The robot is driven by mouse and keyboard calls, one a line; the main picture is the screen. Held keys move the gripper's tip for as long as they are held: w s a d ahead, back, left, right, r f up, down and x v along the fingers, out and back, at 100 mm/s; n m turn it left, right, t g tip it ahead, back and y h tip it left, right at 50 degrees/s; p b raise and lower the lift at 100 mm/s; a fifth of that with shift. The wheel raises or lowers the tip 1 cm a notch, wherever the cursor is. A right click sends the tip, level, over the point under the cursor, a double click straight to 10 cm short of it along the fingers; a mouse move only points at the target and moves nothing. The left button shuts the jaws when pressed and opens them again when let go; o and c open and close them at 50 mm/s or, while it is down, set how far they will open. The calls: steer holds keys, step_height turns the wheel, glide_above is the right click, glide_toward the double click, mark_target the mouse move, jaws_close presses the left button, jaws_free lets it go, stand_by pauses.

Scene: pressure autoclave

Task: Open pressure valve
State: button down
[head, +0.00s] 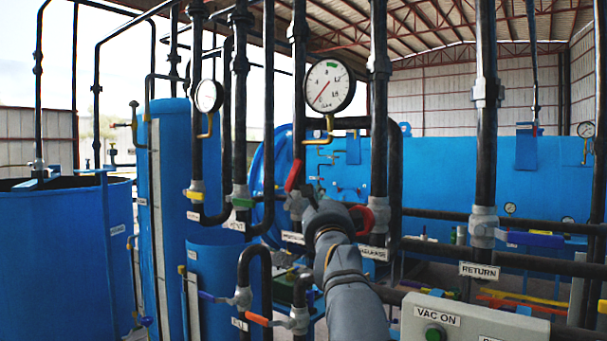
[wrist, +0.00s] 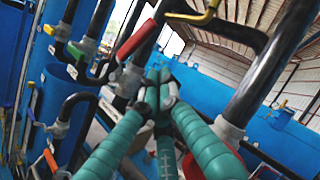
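The pressure valve has a red lever (head: 293,175) standing up at a tilt on a grey body (head: 296,202), above a partly hidden label (head: 292,238). In the wrist view the red lever (wrist: 137,41) is up and left of my gripper (wrist: 159,76). My gripper has teal ribbed fingers whose tips come together, with nothing seen between them. The tips look apart from the lever, but their distance in depth is unclear. In the head view my grey arm hides the fingers.
The release valve's red handle (head: 365,219) is close on the right. Black vertical pipes (head: 379,100) crowd both sides. Two gauges (head: 330,86) (head: 208,96) hang above. A green-handled valve (head: 242,202) and an orange-handled one (head: 258,319) are to the left. A VAC ON box (head: 470,323) is at lower right.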

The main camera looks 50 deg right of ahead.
mark_target(292, 186)
steer(key=w+d+r+p, duration=0.2)
steer(key=w+p, duration=0.1)
steer(key=w, duration=0.2)
steer(key=shift+w+d+r, duration=0.15)
steer(key=shift+w+r, duration=0.15)
steer(key=shift+w, duration=0.05)
steer(key=shift+r, duration=0.1)
